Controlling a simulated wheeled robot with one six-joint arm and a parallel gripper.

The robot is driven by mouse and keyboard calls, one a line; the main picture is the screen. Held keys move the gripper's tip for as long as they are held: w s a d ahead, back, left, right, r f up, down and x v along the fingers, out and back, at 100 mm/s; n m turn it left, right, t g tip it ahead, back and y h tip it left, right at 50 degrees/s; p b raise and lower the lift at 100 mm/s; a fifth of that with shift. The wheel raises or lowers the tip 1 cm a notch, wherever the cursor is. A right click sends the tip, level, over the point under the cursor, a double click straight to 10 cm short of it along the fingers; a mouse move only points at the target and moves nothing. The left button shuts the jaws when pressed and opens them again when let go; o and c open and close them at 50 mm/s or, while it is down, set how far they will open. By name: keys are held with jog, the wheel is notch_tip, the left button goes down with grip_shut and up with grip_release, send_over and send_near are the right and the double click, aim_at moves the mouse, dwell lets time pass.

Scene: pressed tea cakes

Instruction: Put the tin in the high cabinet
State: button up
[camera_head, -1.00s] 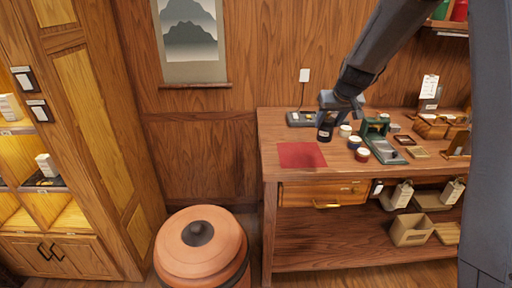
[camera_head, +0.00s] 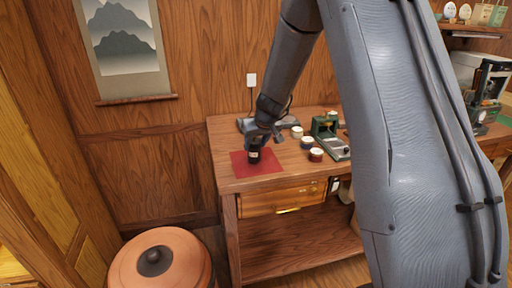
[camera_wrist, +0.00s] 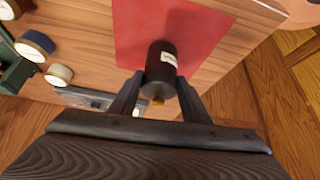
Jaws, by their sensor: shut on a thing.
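A small black tin with a white label (camera_head: 254,155) is between the fingers of my gripper (camera_head: 258,143), over the red mat (camera_head: 271,168) on the wooden workbench. In the wrist view, the tin (camera_wrist: 160,62) sits between the two finger ends, and my gripper (camera_wrist: 157,98) is shut on it. The red mat (camera_wrist: 205,35) lies behind the tin there. I cannot tell whether the tin's base touches the mat. A tall wooden cabinet (camera_head: 50,150) stands at the left, mostly out of frame. Its open compartments do not show now.
Several small round tins, including a red one (camera_head: 316,155), stand right of the mat near a green press (camera_head: 328,130). A large round terracotta-coloured lidded vessel (camera_head: 160,270) stands on the floor between cabinet and workbench. A high shelf (camera_head: 475,28) holds items at upper right.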

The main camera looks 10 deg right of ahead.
jog(key=shift+f, duration=0.35)
jog(key=shift+f, duration=0.15)
jog(key=o, duration=1.1)
